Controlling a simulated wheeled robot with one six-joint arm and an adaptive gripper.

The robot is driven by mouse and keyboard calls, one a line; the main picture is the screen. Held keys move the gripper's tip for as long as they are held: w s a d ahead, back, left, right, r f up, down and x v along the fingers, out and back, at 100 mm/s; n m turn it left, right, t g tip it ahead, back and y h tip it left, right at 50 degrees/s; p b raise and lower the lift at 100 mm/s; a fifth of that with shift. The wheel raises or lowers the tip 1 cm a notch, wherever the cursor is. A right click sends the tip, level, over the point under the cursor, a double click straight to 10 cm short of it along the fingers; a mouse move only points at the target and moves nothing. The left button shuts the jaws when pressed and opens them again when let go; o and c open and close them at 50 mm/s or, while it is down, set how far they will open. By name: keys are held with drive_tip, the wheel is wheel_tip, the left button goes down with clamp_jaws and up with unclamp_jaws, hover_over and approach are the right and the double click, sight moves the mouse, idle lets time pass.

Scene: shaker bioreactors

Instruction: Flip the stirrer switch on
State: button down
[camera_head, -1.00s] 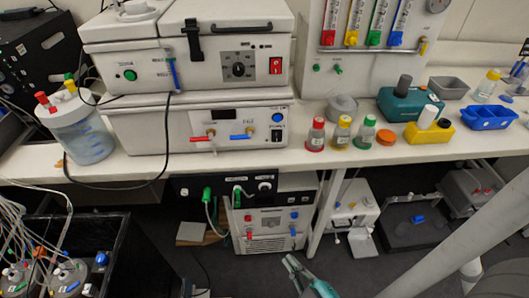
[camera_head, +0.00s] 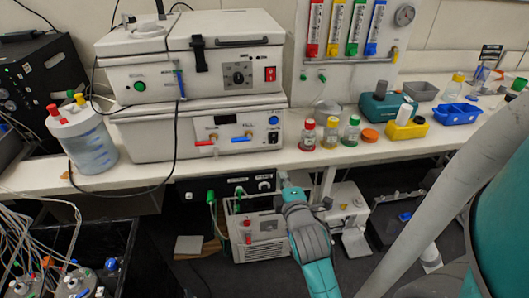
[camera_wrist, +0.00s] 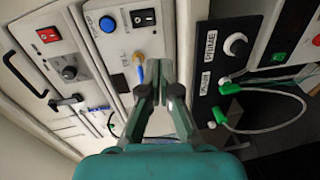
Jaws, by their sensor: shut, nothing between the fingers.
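I cannot read which switch is labelled for the stirrer. The upper white unit (camera_head: 215,60) carries a red rocker switch (camera_head: 270,74) beside a black dial; this switch also shows in the wrist view (camera_wrist: 47,35). The lower white unit (camera_head: 165,133) carries a black rocker switch (camera_head: 272,138) near a blue button (camera_head: 273,120); in the wrist view this black switch (camera_wrist: 143,17) lies ahead of my fingertips. My gripper (camera_head: 284,178) is shut and empty just below the bench's front edge, under the lower unit's right end. In the wrist view my fingers (camera_wrist: 159,75) touch nothing visible.
A black panel with a knob (camera_head: 264,185) hangs under the bench beside my gripper. Small bottles (camera_head: 330,133) stand on the bench right of the lower unit. A dark cable hangs over both units' fronts.

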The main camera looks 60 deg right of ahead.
sight(273, 143)
drive_tip(key=shift+w+d+r+g, duration=0.1)
drive_tip(key=shift+d+r+g, duration=0.2)
drive_tip(key=shift+d+r, duration=0.35)
drive_tip(key=x, duration=1.4)
drive_tip(key=shift+r, duration=0.15)
drive_tip(key=shift+w+d, duration=0.2)
drive_tip(key=shift+d, duration=0.05)
drive_tip(key=shift+a, duration=0.15)
